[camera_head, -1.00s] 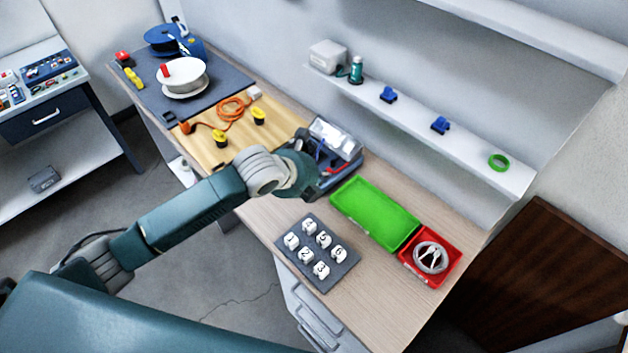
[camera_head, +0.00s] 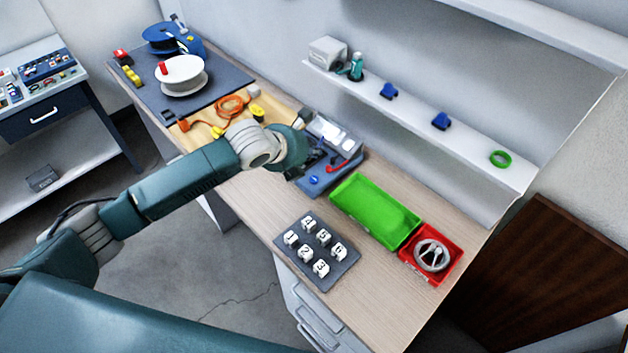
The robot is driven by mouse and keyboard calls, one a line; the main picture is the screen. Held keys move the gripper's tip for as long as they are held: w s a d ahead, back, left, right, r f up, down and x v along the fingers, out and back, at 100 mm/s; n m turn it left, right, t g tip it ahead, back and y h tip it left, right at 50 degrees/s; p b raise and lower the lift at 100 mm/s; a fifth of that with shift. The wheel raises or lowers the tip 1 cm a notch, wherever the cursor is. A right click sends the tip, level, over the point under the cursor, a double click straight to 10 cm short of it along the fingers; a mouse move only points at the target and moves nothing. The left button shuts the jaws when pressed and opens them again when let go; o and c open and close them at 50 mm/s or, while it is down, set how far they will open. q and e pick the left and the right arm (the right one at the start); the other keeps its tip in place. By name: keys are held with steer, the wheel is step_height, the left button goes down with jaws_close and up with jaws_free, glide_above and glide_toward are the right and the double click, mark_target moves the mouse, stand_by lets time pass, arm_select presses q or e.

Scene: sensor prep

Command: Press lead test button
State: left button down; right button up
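A blue-grey tester box (camera_head: 347,150) with a pale top panel stands on the bench behind the green tray. A small round blue button (camera_head: 314,180) shows on its near face, and a red piece (camera_head: 338,164) lies across its front. My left gripper (camera_head: 312,162) reaches in from the left over the left side of the box. Its dark fingers are small and partly hidden by my wrist, so I cannot tell whether they are open or touch the box. My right gripper is not in view.
A green tray (camera_head: 374,210), a red tray (camera_head: 456,250) with a white coil, and a grey block (camera_head: 287,256) of numbered white pieces lie on the right. A wooden board (camera_head: 203,134) with an orange cable and a white spool (camera_head: 181,78) are left. A shelf (camera_head: 465,152) runs along the wall.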

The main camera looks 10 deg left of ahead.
arm_select(q)
steer(key=b, duration=0.6)
glide_above(312, 181)
step_height(312, 181, down, 7)
steer(key=shift+w+r, duration=0.1)
steer(key=shift+f, duration=0.45)
steer(key=shift+f, duration=0.15)
stand_by(0.5)
steer(key=shift+d+f, duration=0.1)
steer(key=shift+f, duration=0.15)
steer(key=shift+f, duration=0.5)
stand_by(0.6)
steer(key=shift+r+p, duration=0.8)
steer(key=shift+r, duration=0.05)
